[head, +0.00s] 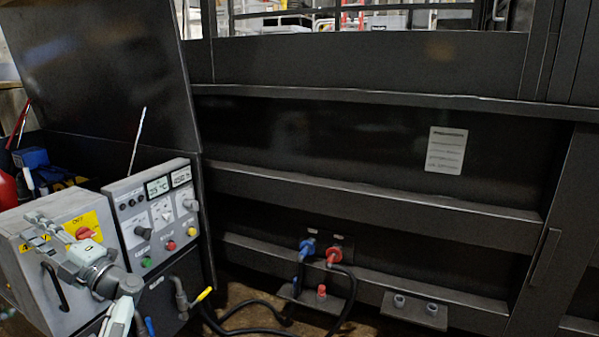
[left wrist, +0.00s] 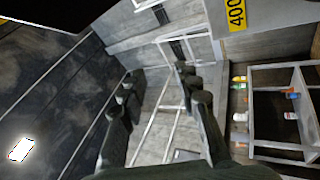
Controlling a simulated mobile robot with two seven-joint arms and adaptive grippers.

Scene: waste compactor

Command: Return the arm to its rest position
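My left gripper (head: 38,230) shows at the lower left of the head view, in front of the grey box with a yellow label. My arm comes up from the bottom edge. In the left wrist view its two dark fingers (left wrist: 158,78) stand apart with nothing between them, so it is open and empty. Whether the fingers touch the box cannot be told. My right gripper is in neither view.
The grey switch box (head: 40,285) and the control panel (head: 155,215) stand close to my left arm. A blue plug (head: 308,247) and a red plug (head: 334,254) with black cables sit on the dark compactor wall. A shelf (left wrist: 255,112) with bottles shows in the wrist view.

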